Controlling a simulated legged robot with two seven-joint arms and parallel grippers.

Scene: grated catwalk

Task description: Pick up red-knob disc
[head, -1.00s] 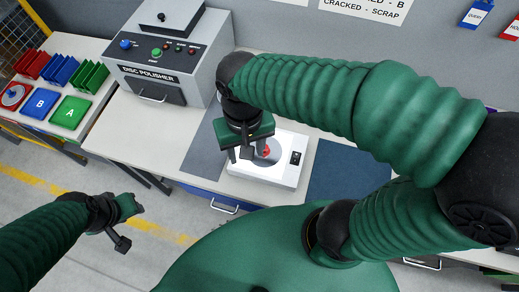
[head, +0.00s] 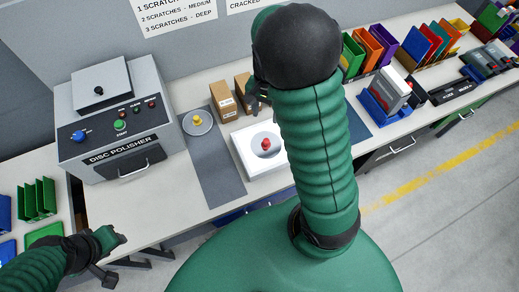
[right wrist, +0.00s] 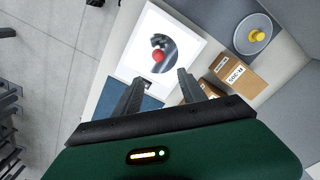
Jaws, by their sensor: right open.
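The red-knob disc (head: 264,145) is a shiny round disc with a red knob in its middle. It lies on a white square device (head: 243,152) on the bench. The right wrist view shows the red knob (right wrist: 158,55) ahead of the fingers, on the white device (right wrist: 185,47). My right gripper (head: 258,100) is behind the device in the head view, partly hidden by my arm. Its two fingers (right wrist: 160,86) are apart and empty, with the disc beyond them. My left gripper (head: 114,258) hangs at lower left in front of the bench, its fingers apart and empty.
A yellow-knob disc (head: 198,123) lies on a grey mat (head: 217,178) left of the device. Small cardboard boxes (head: 223,101) stand behind the device. The disc polisher (head: 115,120) is at left. A blue holder with a grey-white unit (head: 389,97) and colored bins (head: 367,45) are at right.

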